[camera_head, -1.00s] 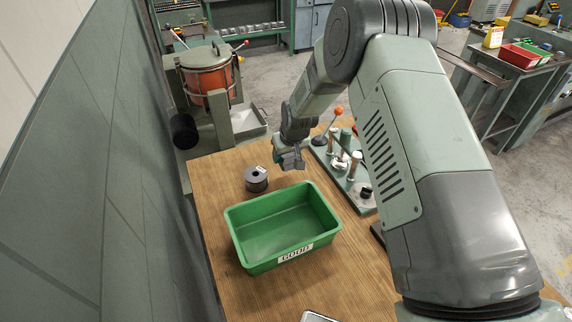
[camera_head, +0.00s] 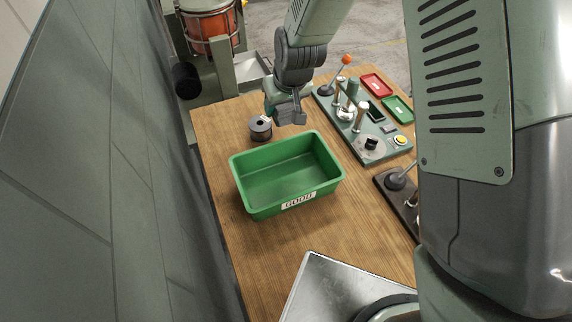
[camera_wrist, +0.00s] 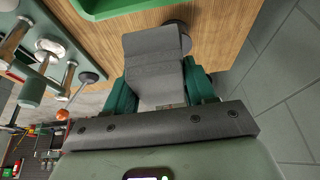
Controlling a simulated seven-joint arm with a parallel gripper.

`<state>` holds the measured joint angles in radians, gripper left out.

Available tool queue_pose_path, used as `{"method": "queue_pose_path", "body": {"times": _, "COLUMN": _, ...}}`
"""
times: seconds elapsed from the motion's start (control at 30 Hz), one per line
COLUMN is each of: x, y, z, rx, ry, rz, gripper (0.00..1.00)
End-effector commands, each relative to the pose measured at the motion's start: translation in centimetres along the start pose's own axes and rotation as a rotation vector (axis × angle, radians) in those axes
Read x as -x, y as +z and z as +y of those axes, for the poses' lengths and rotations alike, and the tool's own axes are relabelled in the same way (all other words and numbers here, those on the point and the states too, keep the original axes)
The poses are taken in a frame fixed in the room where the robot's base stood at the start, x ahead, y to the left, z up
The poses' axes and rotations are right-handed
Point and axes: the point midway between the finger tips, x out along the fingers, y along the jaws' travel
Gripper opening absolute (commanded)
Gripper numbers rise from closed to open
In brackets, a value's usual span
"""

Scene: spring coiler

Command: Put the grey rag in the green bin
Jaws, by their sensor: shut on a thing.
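The green bin (camera_head: 262,208) stands on the wooden table with a white "GOOD" label on its front, and its inside looks empty. A corner of the bin (camera_wrist: 112,10) shows at the top of the wrist view. My gripper (camera_head: 288,112) is beyond the bin's far edge, pointing down. In the wrist view its green fingers (camera_wrist: 160,92) are shut on the grey rag (camera_wrist: 152,62), a folded flat piece that sticks out past the fingertips. The rag (camera_head: 292,118) is small and hard to make out in the head view.
A dark grey spool (camera_head: 260,129) stands left of my gripper, behind the bin. A green fixture board (camera_head: 352,128) with posts and an orange-knobbed lever is to the right. Red (camera_head: 376,85) and green (camera_head: 398,108) trays lie beyond it. A metal plate (camera_head: 335,285) is in front.

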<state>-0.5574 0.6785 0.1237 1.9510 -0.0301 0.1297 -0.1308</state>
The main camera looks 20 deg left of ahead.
Motion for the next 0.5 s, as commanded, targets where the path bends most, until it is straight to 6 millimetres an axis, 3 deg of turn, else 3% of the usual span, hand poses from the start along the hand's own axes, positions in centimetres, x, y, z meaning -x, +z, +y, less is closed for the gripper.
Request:
{"method": "queue_pose_path", "body": {"times": 0.1, "x": 1.6, "y": 3.5, "z": -1.6, "rx": 0.001, "ry": 0.002, "rz": -0.001, "gripper": 0.26}}
{"method": "queue_pose_path", "body": {"times": 0.43, "x": 4.4, "y": 9.7, "z": -3.4, "rx": -0.009, "ry": 0.016, "rz": 0.0, "gripper": 0.26}}
{"method": "queue_pose_path", "body": {"times": 0.5, "x": 2.9, "y": 10.1, "z": -3.3, "rx": -0.011, "ry": 0.015, "rz": -0.004, "gripper": 0.26}}
